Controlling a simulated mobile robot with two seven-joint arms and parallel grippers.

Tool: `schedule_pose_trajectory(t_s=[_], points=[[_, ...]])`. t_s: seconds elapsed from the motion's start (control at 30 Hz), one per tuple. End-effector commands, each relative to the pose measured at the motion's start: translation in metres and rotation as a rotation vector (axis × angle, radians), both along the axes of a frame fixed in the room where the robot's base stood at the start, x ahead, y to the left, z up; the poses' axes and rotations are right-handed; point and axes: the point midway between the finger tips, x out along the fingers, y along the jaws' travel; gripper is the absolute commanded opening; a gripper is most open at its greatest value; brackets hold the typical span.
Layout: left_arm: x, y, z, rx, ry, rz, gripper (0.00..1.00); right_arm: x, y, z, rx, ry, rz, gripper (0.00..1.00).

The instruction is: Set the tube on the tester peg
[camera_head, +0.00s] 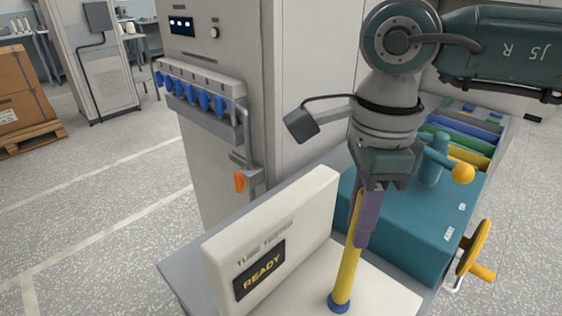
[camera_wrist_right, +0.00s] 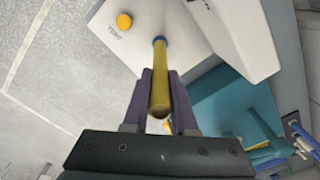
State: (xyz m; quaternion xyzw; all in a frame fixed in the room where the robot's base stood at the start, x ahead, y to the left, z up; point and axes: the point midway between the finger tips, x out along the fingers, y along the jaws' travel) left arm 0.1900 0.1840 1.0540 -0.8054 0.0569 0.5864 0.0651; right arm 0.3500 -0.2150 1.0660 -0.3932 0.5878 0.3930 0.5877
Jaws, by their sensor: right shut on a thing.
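The yellow tube (camera_head: 348,268) stands nearly upright, slightly tilted in the head view, between the purple fingers of my right gripper (camera_head: 366,232). The right gripper is shut on its upper part. In the right wrist view the tube (camera_wrist_right: 160,92) runs away from the gripper (camera_wrist_right: 160,85) toward the tester's white base. The tube tester (camera_head: 290,235) has a display reading READY. A blue ring (camera_head: 338,305) shows at the tube's lower end, at the base; I cannot tell whether it belongs to the tube or the peg. The peg itself is hidden. My left gripper is out of view.
A teal machine (camera_head: 425,235) with a yellow handwheel (camera_head: 474,248) stands right of the tester. Behind the tester is a grey cabinet with a rail of blue clips (camera_head: 197,95) and an orange handle (camera_head: 240,182). An orange TEST button (camera_wrist_right: 124,20) sits on the tester base.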

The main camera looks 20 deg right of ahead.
Motion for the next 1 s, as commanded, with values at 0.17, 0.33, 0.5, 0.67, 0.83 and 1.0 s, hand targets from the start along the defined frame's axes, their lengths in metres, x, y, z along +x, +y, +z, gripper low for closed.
schedule_pose_trajectory(t_s=[0.17,0.33,0.5,0.67,0.83,1.0], points=[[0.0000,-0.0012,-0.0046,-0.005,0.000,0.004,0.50,0.0001,0.0000,-0.0047,0.000,0.000,0.000,0.00],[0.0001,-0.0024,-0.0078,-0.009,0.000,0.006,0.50,0.0002,-0.0001,-0.0082,0.000,0.000,0.000,0.00],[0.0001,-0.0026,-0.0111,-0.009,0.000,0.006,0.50,0.0002,-0.0001,-0.0116,0.000,-0.001,0.000,0.00],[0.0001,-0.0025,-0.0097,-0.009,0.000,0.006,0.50,0.0001,-0.0001,-0.0103,0.000,0.000,0.000,0.38],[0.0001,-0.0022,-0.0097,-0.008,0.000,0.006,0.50,0.0000,-0.0001,-0.0103,0.000,0.000,0.000,0.38],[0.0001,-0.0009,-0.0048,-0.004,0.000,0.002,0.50,0.0002,-0.0001,-0.0042,0.000,-0.001,0.000,0.38]])
